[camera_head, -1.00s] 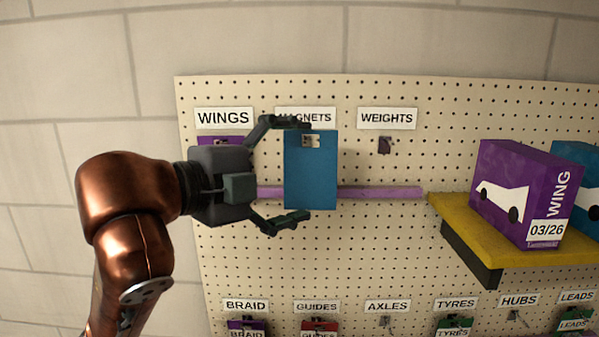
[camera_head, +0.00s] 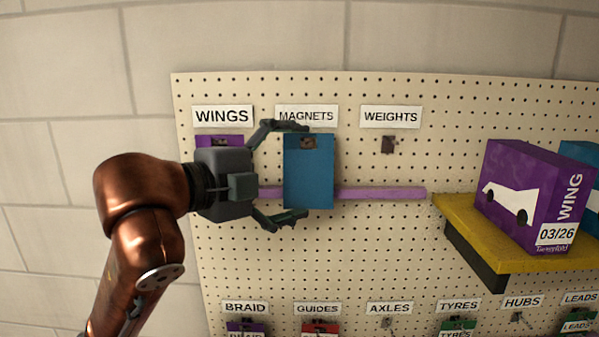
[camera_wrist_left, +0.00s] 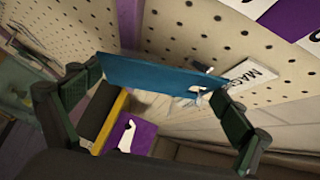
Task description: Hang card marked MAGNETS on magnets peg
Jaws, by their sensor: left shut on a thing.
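A blue card (camera_head: 309,178) is upright in front of the pegboard, below the MAGNETS label (camera_head: 306,116). My left gripper (camera_head: 296,172) is shut on the card, with one finger at its top edge and one at its bottom edge. The slot near the card's top is in front of the magnets peg (camera_head: 308,142), a small part of which shows through it. I cannot tell whether the card rests on the peg. In the left wrist view the blue card (camera_wrist_left: 165,76) spans the two fingers, seen nearly edge on. My right gripper is not in view.
A purple card (camera_head: 219,141) hangs under WINGS, partly behind my left gripper. The weights peg (camera_head: 388,146) is bare. A pink strip (camera_head: 380,193) runs across the board. A yellow shelf (camera_head: 510,258) with a purple WING box (camera_head: 528,197) stands at the right.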

